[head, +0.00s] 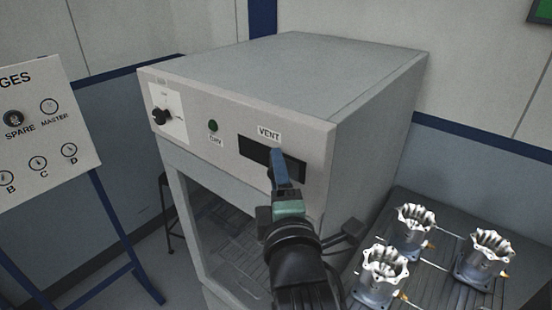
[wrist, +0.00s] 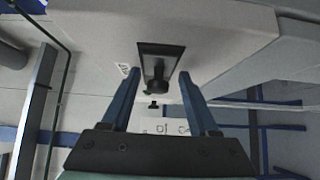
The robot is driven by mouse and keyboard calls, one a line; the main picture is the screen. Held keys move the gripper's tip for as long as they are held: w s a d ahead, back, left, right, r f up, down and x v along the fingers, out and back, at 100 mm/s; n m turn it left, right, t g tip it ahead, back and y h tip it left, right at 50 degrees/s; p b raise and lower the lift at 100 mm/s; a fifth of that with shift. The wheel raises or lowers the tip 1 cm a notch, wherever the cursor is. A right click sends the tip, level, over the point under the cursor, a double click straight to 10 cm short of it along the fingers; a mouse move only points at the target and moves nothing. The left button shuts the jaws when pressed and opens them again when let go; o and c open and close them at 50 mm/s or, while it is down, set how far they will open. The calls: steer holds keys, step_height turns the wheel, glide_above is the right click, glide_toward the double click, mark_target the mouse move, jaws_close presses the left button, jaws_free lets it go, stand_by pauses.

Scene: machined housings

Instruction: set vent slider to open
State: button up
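The vent slider's dark slot (head: 252,151) is on the front of the grey cabinet, under the VENT label (head: 269,133). My gripper (head: 278,156) is in front of the slot's right part and hides the slider handle in the head view. In the wrist view the slot (wrist: 149,49) lies ahead, with the black slider handle (wrist: 158,84) toward its lower end. My gripper's blue fingers (wrist: 160,76) stand apart on either side of the handle in the picture, with gaps on both sides. Contact cannot be seen. No open or shut marking is readable.
Machined housings (head: 384,275) stand on a dark table (head: 443,207) at right. A gauge board (head: 42,135) stands at left.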

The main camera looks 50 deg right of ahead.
steer(key=shift+a, duration=0.15)
steer(key=shift+s+a, duration=0.15)
steer(key=shift+a, duration=0.05)
steer(key=p+v, duration=0.5)
steer(key=v, duration=0.7)
steer(key=shift+s, duration=0.2)
steer(key=shift+w+r, duration=0.1)
stand_by(0.3)
